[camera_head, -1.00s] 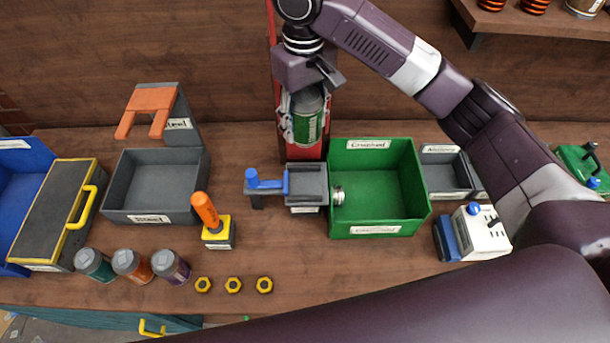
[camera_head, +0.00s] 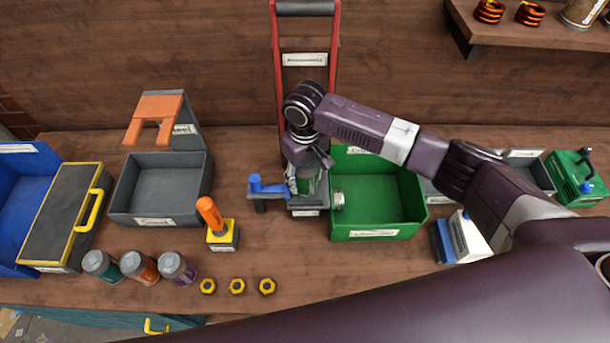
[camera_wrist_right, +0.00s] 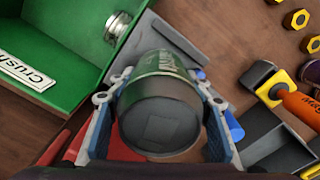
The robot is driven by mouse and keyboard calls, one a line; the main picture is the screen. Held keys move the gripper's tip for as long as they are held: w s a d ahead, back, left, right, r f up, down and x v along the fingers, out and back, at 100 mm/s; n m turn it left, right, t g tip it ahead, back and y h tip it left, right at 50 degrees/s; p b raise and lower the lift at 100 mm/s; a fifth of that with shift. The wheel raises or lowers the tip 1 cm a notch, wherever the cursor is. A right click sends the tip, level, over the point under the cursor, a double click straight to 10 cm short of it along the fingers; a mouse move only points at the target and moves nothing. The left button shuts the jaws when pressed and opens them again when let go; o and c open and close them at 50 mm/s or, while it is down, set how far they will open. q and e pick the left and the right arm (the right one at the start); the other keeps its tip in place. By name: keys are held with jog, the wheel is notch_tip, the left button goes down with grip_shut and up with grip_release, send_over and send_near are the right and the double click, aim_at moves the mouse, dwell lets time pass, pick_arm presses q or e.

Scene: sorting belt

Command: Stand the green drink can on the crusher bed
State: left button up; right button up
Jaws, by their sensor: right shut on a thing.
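The green drink can (camera_head: 307,180) is in my right gripper (camera_head: 303,172), over the small grey crusher bed (camera_head: 307,211) that has a blue lever on its left. In the right wrist view the can (camera_wrist_right: 160,110) shows its grey end towards me, with one finger of the gripper (camera_wrist_right: 160,120) on each side. The can looks about upright. The can and gripper hide most of the bed, so I cannot tell whether the can touches it. My left gripper is not in view.
The green bin (camera_head: 375,234) labelled for crushed cans stands close to the right, with a flattened can (camera_head: 339,199) in it. The blue lever (camera_head: 268,187) is close on the left. The red crusher frame (camera_head: 337,60) rises behind. Three cans stand at front left.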

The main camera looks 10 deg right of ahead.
aim_at(305, 172)
jog(key=shift+f, duration=0.2)
jog(key=o, duration=0.8)
jog(key=shift+f, duration=0.1)
jog(key=shift+r, duration=0.55)
notch_tip(305, 172, up, 11)
jog(key=b, duration=0.2)
jog(key=shift+r+b, duration=0.15)
jog(key=shift+b, duration=0.15)
